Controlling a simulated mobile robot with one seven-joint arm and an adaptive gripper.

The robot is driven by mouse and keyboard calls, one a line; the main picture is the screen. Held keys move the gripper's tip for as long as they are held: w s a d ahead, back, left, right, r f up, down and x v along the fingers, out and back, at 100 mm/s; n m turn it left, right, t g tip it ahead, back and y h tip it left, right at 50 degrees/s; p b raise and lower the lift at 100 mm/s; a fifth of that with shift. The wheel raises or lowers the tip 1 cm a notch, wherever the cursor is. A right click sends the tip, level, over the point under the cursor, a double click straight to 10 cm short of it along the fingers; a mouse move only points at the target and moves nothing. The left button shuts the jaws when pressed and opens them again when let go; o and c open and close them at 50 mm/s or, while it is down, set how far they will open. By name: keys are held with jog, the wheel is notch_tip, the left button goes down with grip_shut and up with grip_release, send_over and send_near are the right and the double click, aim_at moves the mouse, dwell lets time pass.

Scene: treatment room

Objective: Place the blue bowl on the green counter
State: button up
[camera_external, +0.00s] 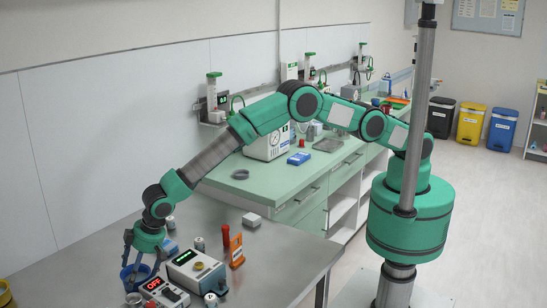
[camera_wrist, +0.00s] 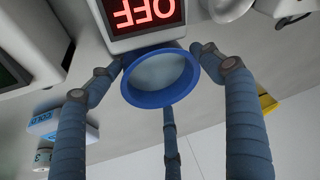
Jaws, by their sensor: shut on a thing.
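The blue bowl (camera_external: 130,277) is at the left end of the grey metal table, partly hidden by my gripper (camera_external: 143,262). In the wrist view the blue bowl (camera_wrist: 160,78) shows its round rim and pale inside between the fingers of my gripper (camera_wrist: 165,80). My gripper is shut on the bowl. Whether the bowl touches the table I cannot tell. The green counter (camera_external: 255,185) runs along the wall behind the table, with bare top at its near end.
A device reading OFF (camera_external: 160,290) is right beside the bowl. A white device with a screen (camera_external: 195,270), an orange holder (camera_external: 237,250) and small cans stand to the right. The counter holds a dark ring (camera_external: 240,174), a blue box (camera_external: 299,158) and a gauge unit (camera_external: 268,143).

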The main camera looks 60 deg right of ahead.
notch_tip(320, 180, up, 10)
jog(key=p, duration=0.1)
dwell(0.5)
dwell(0.4)
dwell(0.4)
